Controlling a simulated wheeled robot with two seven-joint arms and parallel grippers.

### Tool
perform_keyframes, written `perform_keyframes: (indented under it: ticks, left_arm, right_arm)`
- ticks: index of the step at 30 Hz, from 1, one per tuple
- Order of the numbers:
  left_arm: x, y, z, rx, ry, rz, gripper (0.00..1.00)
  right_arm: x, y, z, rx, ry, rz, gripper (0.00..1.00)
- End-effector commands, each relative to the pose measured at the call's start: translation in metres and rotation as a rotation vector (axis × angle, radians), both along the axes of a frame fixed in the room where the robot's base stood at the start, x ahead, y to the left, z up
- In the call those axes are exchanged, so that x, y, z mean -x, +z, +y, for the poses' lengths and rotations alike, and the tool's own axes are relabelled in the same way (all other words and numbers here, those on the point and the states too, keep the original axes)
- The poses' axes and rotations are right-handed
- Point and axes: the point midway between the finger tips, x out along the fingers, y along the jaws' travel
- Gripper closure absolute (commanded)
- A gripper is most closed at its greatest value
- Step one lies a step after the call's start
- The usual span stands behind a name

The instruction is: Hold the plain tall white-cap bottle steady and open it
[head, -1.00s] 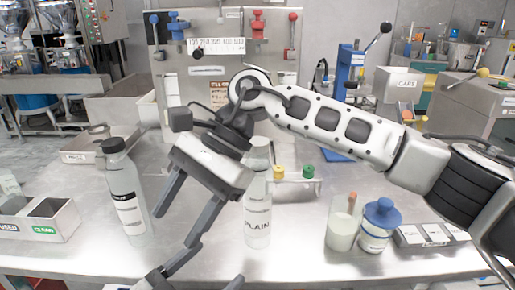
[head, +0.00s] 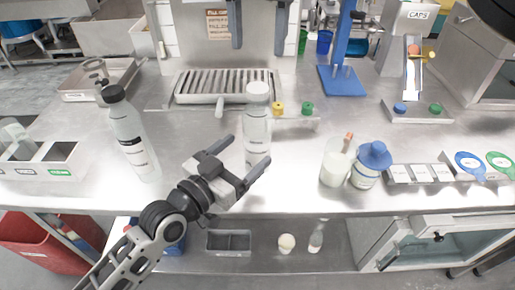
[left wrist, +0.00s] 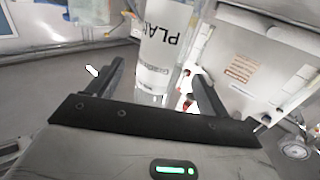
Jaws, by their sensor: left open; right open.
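The tall clear bottle (head: 257,133) with a white cap (head: 257,93) stands upright on the steel table, left of centre. Its label reads PLAIN in the left wrist view (left wrist: 160,45). My left gripper (head: 246,152) is open at the lower part of the bottle, its fingers pointing toward it. In the left wrist view the bottle shows between the two spread fingers, with gaps; I cannot tell how deep it sits between them. My right gripper (head: 259,42) shows only as two spread dark fingers at the top edge, above the bottle's cap. It is open and empty.
A black-capped bottle (head: 130,138) stands at left, beside a divided bin (head: 65,172). A white jar (head: 334,168) and a blue-lidded jar (head: 365,176) stand to the right. Yellow (head: 278,108) and green (head: 308,108) caps sit just right of the bottle. A drain grate (head: 200,85) lies behind.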

Motion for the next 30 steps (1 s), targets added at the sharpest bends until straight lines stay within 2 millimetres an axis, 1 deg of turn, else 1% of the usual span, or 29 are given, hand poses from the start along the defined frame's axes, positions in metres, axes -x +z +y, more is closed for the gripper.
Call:
perform_keyframes:
  ticks: [1, 3, 10, 15, 23, 24, 26, 27, 29, 30]
  left_arm:
    - [-0.009, 0.001, -0.007, 0.003, 0.0, -0.002, 0.21]
    - [-0.019, 0.001, -0.016, 0.001, 0.0, 0.0, 0.21]
    - [-0.043, 0.001, -0.036, 0.001, -0.001, 0.001, 0.21]
    - [-0.051, 0.0, -0.042, -0.001, -0.001, 0.001, 0.21]
    - [-0.052, 0.0, -0.042, -0.001, -0.001, 0.0, 0.21]
    - [-0.052, 0.0, -0.042, -0.001, 0.0, 0.0, 0.24]
    - [-0.052, 0.0, -0.042, -0.001, 0.0, 0.0, 0.41]
    - [-0.052, 0.0, -0.042, -0.001, 0.0, 0.0, 0.52]
    - [-0.052, 0.0, -0.042, -0.001, 0.0, 0.001, 0.68]
    - [-0.052, 0.0, -0.042, -0.001, 0.0, 0.001, 0.8]
  right_arm:
    - [0.0, 0.0, 0.0, 0.0, 0.0, 0.0, 0.47]
    - [0.0, 0.0, 0.0, -0.001, 0.0, 0.0, 0.47]
    - [0.0, 0.0, 0.0, -0.001, 0.0, 0.001, 0.47]
    - [0.0, 0.0, 0.0, -0.001, 0.0, 0.001, 0.47]
    - [0.0, 0.0, 0.0, -0.001, 0.0, 0.001, 0.47]
    - [0.0, 0.0, 0.0, -0.001, 0.0, 0.001, 0.47]
    - [0.0, 0.0, 0.0, -0.001, 0.0, 0.001, 0.47]
    - [0.0, 0.0, 0.0, -0.001, 0.0, 0.001, 0.47]
    - [0.0, 0.0, 0.0, -0.001, 0.0, 0.001, 0.47]
    - [0.0, 0.0, 0.0, -0.001, 0.0, 0.001, 0.47]
